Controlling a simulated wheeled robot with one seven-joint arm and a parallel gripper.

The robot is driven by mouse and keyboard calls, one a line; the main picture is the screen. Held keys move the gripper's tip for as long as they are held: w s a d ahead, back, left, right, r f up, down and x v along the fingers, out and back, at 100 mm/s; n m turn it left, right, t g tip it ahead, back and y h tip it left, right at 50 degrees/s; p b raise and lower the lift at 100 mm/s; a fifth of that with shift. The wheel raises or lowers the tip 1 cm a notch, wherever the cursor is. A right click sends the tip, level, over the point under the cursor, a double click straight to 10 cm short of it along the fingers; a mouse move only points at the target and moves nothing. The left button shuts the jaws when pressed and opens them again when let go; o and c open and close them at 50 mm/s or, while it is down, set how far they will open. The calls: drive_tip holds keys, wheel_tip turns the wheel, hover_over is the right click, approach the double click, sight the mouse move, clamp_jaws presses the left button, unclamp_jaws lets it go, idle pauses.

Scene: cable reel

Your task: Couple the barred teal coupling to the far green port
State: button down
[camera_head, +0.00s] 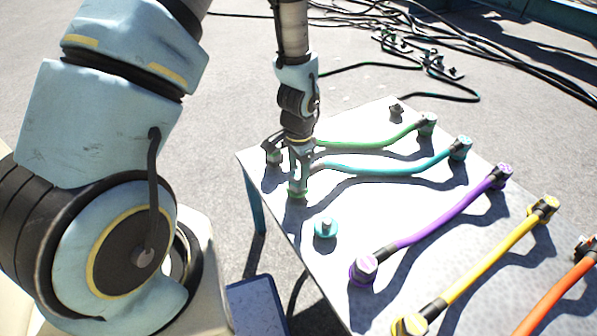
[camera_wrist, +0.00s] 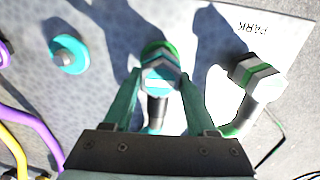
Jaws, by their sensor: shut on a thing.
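My gripper (camera_head: 299,165) is shut on the teal coupling (camera_wrist: 160,76), which joins the teal hose (camera_head: 395,172). In the wrist view, one finger lies on each side of the coupling. A green port (camera_head: 297,195) is directly under the coupling, and its green rim (camera_wrist: 152,46) shows just past it in the wrist view. I cannot tell whether the coupling is fully seated on the port. The bars on the coupling are not clear.
An empty teal port (camera_head: 326,229) stands nearby on the table (camera_head: 345,203). The green hose's coupling (camera_wrist: 258,78) stands beside my gripper near the PARK marking. Purple (camera_head: 440,222), yellow (camera_head: 490,263) and orange hoses (camera_head: 550,302) lie to the right.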

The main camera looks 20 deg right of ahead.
drive_tip(key=shift+f, duration=0.3)
drive_tip(key=shift+c, duration=0.6)
unclamp_jaws()
drive_tip(key=shift+r, duration=0.1)
wheel_tip(320, 180, up, 11)
drive_tip(key=shift+p, duration=0.45)
